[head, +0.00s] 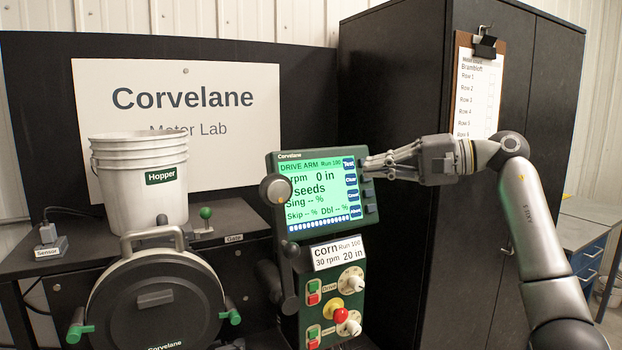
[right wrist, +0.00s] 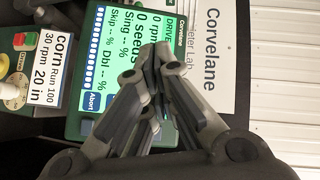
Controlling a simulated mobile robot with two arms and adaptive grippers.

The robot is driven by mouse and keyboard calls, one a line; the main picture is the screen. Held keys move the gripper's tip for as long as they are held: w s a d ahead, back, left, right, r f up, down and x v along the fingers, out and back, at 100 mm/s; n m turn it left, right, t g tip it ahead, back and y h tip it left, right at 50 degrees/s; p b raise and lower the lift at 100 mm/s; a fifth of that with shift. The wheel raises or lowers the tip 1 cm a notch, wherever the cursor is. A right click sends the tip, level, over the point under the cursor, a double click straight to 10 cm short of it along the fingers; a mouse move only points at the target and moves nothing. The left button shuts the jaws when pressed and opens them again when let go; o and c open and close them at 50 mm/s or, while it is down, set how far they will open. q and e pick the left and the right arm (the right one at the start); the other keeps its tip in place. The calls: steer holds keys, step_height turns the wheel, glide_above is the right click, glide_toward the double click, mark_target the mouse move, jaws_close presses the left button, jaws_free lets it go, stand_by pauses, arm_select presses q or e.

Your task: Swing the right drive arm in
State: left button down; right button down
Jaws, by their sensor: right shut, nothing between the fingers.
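The round black seed meter (head: 158,305) with a grey top handle stands at the lower left. A dark upright arm with a round grey end (head: 275,189) stands to its right, partly in front of the green console (head: 273,162); it looks like the right drive arm. The console screen (head: 322,190) reads "DRIVE ARM" and also shows in the right wrist view (right wrist: 125,62). My right gripper (head: 369,168) is shut and empty at the console's right edge, by its side buttons. In the right wrist view its fingers (right wrist: 155,62) overlap the screen; contact is unclear. My left gripper is out of view.
A white hopper bucket (head: 140,182) and a green-knobbed gate lever (head: 205,214) are on the black bench. A control panel (head: 335,302) with knobs and buttons sits below the screen. A tall black cabinet (head: 400,80) with a clipboard (head: 477,88) stands behind my right arm.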

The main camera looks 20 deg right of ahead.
steer(key=shift+a, duration=0.1)
steer(key=shift+s+a+p+x, duration=0.35)
steer(key=shift+p+x, duration=0.35)
steer(key=shift+x, duration=1.4)
steer(key=shift+s+a+p+x, duration=0.3)
steer(key=shift+p+x, duration=0.35)
steer(key=shift+x, duration=1.5)
steer(key=shift+s+a+p+x, duration=0.2)
steer(key=shift+s+p+x, duration=0.35)
steer(key=shift+x, duration=1.55)
steer(key=shift+w+f, duration=0.15)
